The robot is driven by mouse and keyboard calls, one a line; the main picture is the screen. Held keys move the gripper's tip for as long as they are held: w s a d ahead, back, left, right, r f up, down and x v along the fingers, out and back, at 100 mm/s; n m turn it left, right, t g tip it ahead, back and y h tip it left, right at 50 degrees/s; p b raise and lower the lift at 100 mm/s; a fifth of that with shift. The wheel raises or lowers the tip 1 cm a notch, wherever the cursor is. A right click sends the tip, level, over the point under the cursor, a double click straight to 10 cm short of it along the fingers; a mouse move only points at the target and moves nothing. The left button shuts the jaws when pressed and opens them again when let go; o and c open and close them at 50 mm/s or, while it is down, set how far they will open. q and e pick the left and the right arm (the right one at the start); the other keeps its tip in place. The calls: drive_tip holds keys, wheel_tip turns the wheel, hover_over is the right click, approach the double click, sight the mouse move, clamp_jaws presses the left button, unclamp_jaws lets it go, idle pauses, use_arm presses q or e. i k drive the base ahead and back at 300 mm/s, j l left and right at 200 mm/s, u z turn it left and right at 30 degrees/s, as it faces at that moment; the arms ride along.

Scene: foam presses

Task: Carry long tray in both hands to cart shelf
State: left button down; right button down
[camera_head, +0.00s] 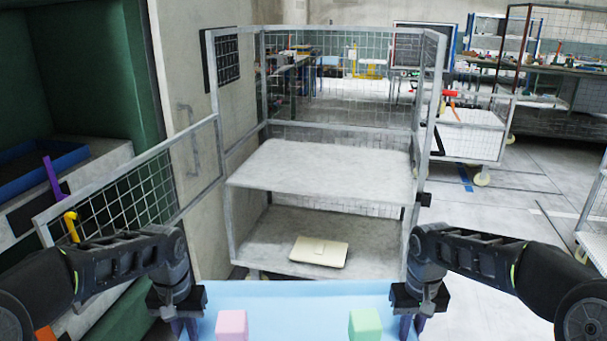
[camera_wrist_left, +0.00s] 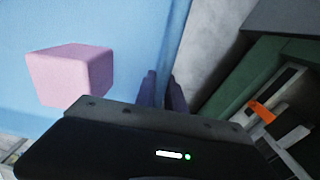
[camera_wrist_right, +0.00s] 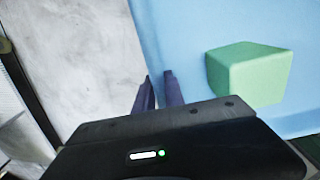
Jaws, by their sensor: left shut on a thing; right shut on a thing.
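A long light-blue tray (camera_head: 290,296) is at the bottom of the head view, held between my two grippers. A pink block (camera_head: 231,325) sits on its left part and a green block (camera_head: 365,323) on its right part. My left gripper (camera_head: 187,325) is shut on the tray's left edge; the left wrist view shows its fingers (camera_wrist_left: 163,90) at that edge. My right gripper (camera_head: 408,325) is shut on the right edge, as the right wrist view shows (camera_wrist_right: 159,90). The mesh-sided cart stands ahead, with an empty upper shelf (camera_head: 325,172) and a lower shelf (camera_head: 275,239).
A flat cream-coloured item (camera_head: 319,251) lies on the lower shelf. An open mesh gate panel (camera_head: 130,190) stands at the cart's left, beside a green machine (camera_head: 85,65). Another cart (camera_head: 468,138) stands at the back right. The floor (camera_head: 500,215) to the right is mostly clear.

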sight(324, 172)
drive_tip(key=i, duration=3.7)
drive_tip(key=z, duration=0.5)
